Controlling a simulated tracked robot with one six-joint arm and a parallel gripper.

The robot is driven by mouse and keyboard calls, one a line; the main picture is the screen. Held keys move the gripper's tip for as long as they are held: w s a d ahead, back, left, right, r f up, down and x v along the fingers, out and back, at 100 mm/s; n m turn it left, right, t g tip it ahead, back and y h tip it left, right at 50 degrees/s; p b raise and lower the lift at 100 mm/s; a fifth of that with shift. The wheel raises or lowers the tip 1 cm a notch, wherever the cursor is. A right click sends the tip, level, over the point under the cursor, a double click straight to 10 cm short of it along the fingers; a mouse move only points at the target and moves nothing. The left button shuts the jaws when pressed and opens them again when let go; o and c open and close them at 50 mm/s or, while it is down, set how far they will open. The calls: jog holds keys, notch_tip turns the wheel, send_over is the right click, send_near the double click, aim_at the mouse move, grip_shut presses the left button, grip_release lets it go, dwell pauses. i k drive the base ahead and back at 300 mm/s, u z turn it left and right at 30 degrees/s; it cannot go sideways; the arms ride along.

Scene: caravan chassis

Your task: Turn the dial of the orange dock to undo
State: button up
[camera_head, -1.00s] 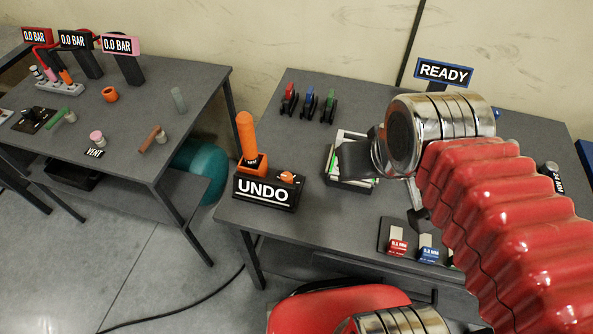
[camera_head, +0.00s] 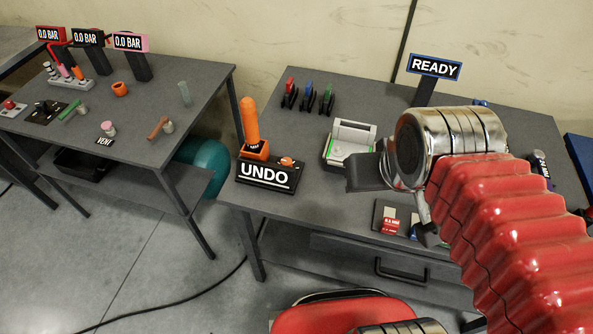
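The orange dock (camera_head: 257,152) stands at the left front corner of the right-hand table, with an upright orange handle-shaped tool (camera_head: 249,118) in it. Its black base carries a white sign (camera_head: 264,174) reading UNDO. A small orange dial (camera_head: 287,162) sits on the base, to the right of the orange tool. My gripper (camera_head: 364,174) is the dark part at the end of my red arm. It is to the right of the dial and apart from it. Its fingers are small and partly hidden by the wrist, so their opening does not show.
A white and grey box (camera_head: 351,139) stands just behind my gripper. Red, blue and green clamps (camera_head: 308,97) stand at the back. A READY sign (camera_head: 435,67) rises behind my arm. Red and blue items (camera_head: 391,223) lie at the front. Tabletop between dock and box is clear.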

aim_at(287, 161)
jog(key=k, duration=0.6)
jog(key=u, duration=1)
jog(key=i, duration=1)
jog(key=u, duration=0.05)
